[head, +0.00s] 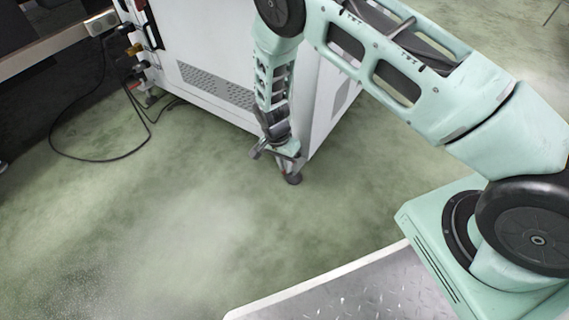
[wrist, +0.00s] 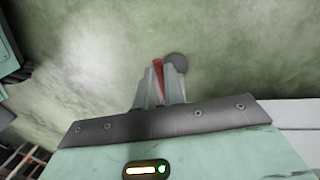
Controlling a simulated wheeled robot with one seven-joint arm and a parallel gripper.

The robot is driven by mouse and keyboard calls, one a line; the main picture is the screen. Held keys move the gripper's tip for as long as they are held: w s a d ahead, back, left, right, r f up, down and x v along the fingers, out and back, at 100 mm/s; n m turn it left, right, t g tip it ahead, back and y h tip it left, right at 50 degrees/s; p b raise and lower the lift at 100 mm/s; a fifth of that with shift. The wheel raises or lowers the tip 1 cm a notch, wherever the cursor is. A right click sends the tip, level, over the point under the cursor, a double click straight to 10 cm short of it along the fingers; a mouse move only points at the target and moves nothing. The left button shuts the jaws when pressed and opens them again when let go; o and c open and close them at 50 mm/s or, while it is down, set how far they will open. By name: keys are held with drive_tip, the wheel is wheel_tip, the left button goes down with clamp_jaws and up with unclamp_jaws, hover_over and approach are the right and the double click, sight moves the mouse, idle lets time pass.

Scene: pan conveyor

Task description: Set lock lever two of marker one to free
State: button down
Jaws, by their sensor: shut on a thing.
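The white machine cabinet (head: 215,65), which appears to be the marker, stands on the floor in the head view. A dark caster (head: 294,178) shows under its near bottom corner. My gripper (head: 277,153) is low beside that corner. In the wrist view, my gripper's two fingers (wrist: 161,84) are shut on a narrow red lever (wrist: 158,72). A dark grey round caster part (wrist: 176,63) lies just right of the fingertips. The lever's lower part is hidden between the fingers, and I cannot tell its setting.
Black cables (head: 128,155) loop across the green floor (head: 150,230) left of the cabinet. A long beam or bench edge (head: 45,55) is at upper left. The floor before the cabinet is clear. My own base plate is at the bottom.

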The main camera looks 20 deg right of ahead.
drive_tip(key=shift+s, duration=0.1)
drive_tip(key=shift+s+d+n+t+h+p, duration=0.15)
drive_tip(key=shift+s+d+n+t+p, duration=0.45)
drive_tip(key=shift+n+p, duration=1.3)
drive_tip(key=shift+s+d+n+t+h+p, duration=0.1)
drive_tip(key=shift+s+d+n+h+p, duration=0.15)
drive_tip(key=shift+d+n+p, duration=1.2)
drive_tip(key=shift+s+d+n+t+h+p, duration=0.1)
drive_tip(key=shift+s+d+n+t+p, duration=0.25)
drive_tip(key=shift+n+p, duration=2)
drive_tip(key=shift+n+b, duration=0.3)
drive_tip(key=c, duration=1.5)
unclamp_jaws()
drive_tip(key=shift+r, duration=0.1)
